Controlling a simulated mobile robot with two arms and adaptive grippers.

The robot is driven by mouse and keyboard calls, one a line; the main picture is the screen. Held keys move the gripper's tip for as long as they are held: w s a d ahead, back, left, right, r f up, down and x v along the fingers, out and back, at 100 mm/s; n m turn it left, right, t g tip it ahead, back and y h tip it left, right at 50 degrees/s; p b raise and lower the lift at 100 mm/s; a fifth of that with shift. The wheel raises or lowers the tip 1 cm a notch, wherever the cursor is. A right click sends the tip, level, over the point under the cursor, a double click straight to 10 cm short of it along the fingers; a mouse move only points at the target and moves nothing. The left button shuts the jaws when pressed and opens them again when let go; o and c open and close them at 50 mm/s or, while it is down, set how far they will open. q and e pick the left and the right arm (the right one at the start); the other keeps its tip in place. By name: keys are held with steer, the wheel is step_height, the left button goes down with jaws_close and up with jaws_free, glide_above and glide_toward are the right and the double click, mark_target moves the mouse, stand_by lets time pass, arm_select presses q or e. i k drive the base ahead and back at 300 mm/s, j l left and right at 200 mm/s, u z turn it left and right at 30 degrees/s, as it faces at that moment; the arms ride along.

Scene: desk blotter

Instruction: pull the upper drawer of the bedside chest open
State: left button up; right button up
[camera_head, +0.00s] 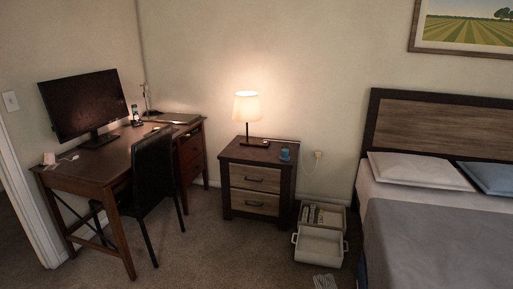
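The bedside chest (231,192) stands against the back wall, between the desk and the bed. It has a dark wood frame and two lighter drawer fronts. The upper drawer (246,178) looks shut, with a dark horizontal handle on its front. The lower drawer (268,207) below it also looks shut and has a similar handle. A lit lamp (246,106) and a small blue object (285,153) stand on the chest's top. Neither of my grippers shows in the head view.
A desk (88,173) with a monitor (83,104) and a black chair (153,170) stands at the left. An open pale case (320,243) lies on the floor right of the chest, beside the bed (425,245). Carpet (225,255) before the chest is clear.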

mark_target(246, 176)
steer(key=i+l, duration=0.1)
steer(key=i, duration=2.3)
steer(key=j+u, duration=0.05)
steer(key=j, duration=0.05)
